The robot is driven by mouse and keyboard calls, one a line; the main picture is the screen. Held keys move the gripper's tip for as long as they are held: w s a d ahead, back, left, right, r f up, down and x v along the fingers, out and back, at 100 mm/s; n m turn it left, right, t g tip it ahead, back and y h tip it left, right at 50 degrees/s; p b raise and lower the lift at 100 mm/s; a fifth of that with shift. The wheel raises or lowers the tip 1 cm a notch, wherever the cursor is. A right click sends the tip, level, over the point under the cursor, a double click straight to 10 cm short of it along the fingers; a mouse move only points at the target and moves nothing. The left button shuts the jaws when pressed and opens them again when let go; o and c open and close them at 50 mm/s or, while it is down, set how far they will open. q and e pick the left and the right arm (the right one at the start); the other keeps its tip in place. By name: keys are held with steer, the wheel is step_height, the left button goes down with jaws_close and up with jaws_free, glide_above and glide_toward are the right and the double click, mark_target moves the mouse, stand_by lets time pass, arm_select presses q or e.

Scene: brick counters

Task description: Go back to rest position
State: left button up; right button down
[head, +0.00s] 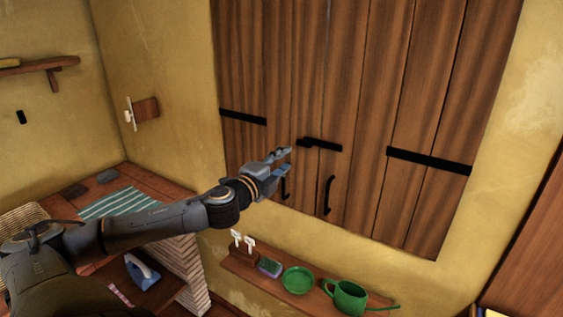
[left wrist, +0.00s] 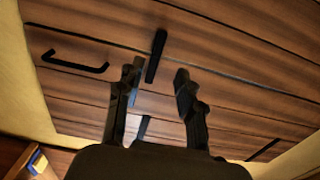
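My left arm comes in from the left in the head view. Its gripper (head: 284,162) is raised in front of the closed wooden shutter doors (head: 365,90), near the black latch bar (head: 322,144) and the two black handles (head: 328,195). In the left wrist view the two fingers (left wrist: 158,78) are spread apart with nothing between them but the door planks behind. One handle (left wrist: 75,60) and a black bar (left wrist: 155,55) show beyond the fingers. Whether the fingers touch the doors cannot be told. My right gripper is in neither view.
A small shelf (head: 240,272) below the doors holds a sponge (head: 269,267), a green plate (head: 297,280) and a green watering can (head: 347,297). A brick counter at left has a striped cloth (head: 125,199). An iron (head: 142,270) sits lower, near my arm.

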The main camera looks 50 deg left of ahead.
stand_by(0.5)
